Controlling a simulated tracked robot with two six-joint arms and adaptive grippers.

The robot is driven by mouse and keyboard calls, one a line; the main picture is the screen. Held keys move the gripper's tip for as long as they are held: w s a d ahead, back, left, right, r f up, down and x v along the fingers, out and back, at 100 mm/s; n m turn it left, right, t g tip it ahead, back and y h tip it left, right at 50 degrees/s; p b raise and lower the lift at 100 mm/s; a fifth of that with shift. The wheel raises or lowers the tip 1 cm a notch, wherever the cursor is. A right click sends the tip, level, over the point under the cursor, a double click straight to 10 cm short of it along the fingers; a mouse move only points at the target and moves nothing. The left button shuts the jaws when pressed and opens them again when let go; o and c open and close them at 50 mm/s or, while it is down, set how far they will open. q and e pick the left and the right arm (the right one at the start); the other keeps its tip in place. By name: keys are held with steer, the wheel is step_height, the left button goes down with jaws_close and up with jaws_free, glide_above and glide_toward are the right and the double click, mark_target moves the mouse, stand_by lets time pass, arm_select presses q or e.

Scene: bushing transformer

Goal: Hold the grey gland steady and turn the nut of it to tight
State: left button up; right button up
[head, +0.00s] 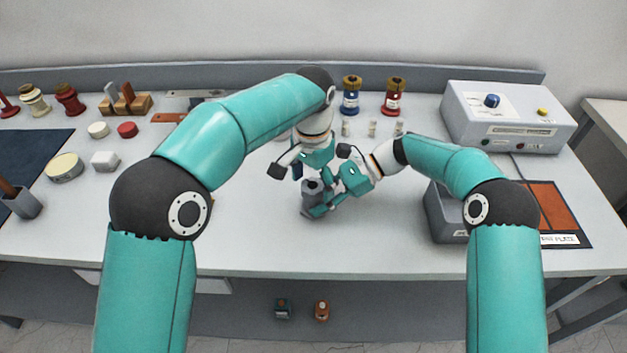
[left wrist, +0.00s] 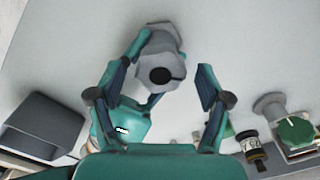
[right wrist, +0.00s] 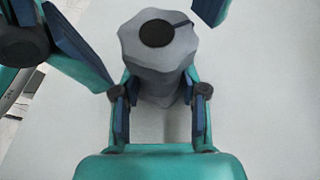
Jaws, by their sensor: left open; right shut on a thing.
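The grey gland (head: 312,188) stands upright over the front middle of the table, with a lobed nut on top and a dark round opening. In the right wrist view the gland (right wrist: 160,62) is between the fingers of my right gripper (right wrist: 158,90), which is shut on its lower body. My left gripper (left wrist: 162,78) is open above the gland; in its view the nut (left wrist: 168,82) lies between the spread fingertips, with space at the right finger. The left fingers also show on both sides of the nut in the right wrist view. The gland's base is partly hidden.
A grey bin (head: 442,215) stands to the right, near a control box (head: 508,118). Blue (head: 351,98) and red (head: 394,98) bushings and several small pale parts stand behind the grippers. The table front around the gland is clear.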

steer(key=shift+f, duration=0.25)
arm_select(q)
steer(key=c, duration=1.2)
steer(key=shift+o, duration=0.2)
steer(key=shift+m, duration=0.4)
steer(key=m, duration=0.3)
steer(key=shift+m, duration=1.7)
steer(key=shift+d, duration=0.1)
steer(key=o, duration=1.2)
steer(key=shift+c, duration=0.2)
